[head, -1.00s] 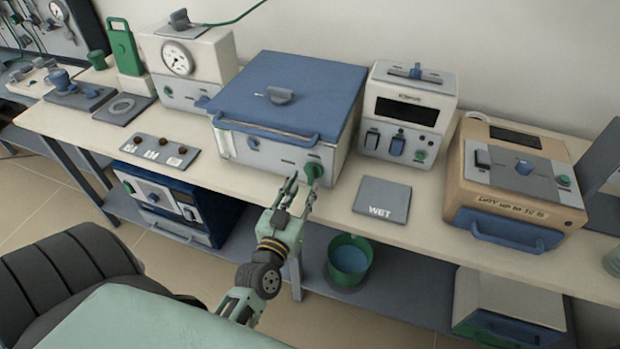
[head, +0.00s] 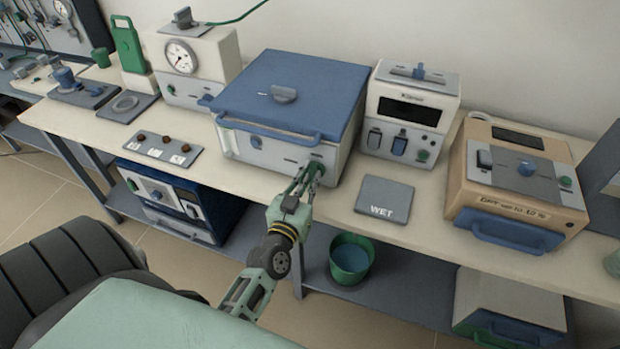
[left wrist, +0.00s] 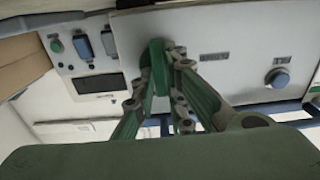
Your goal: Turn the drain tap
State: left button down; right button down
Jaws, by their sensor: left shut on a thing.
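The drain tap is a green knob (head: 316,169) low at the right end of the front of a white box with a blue lid (head: 290,85). My left gripper (head: 307,177) reaches up to it from the front and is shut on it. In the left wrist view the tap (left wrist: 157,68) shows as a green piece between the two fingers of my left gripper (left wrist: 160,75). The fingers partly cover the tap in the head view. My right gripper is not in view.
A flat grey plate marked WET (head: 384,199) lies right of the tap. A green bucket (head: 350,259) stands on the lower shelf below. A tan box (head: 515,185) and a white device with a dark display (head: 410,112) stand to the right.

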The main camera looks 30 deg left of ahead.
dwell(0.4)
pick_arm(q)
jog(key=n+p, duration=0.1)
jog(key=n, duration=0.2)
jog(key=shift+a+n, duration=0.15)
jog(key=shift+n, duration=0.25)
jog(key=n, duration=0.5)
jog(key=shift+a, duration=0.1)
jog(key=n, duration=0.5)
jog(key=shift+s+a+f, duration=0.1)
jog(key=shift+f, duration=0.1)
jog(key=shift+f+n+b, duration=0.1)
jog(key=shift+n+b, duration=0.4)
jog(key=shift+n, duration=1.5)
jog(key=c, duration=1.8)
grip_release()
jog(key=shift+s, duration=0.1)
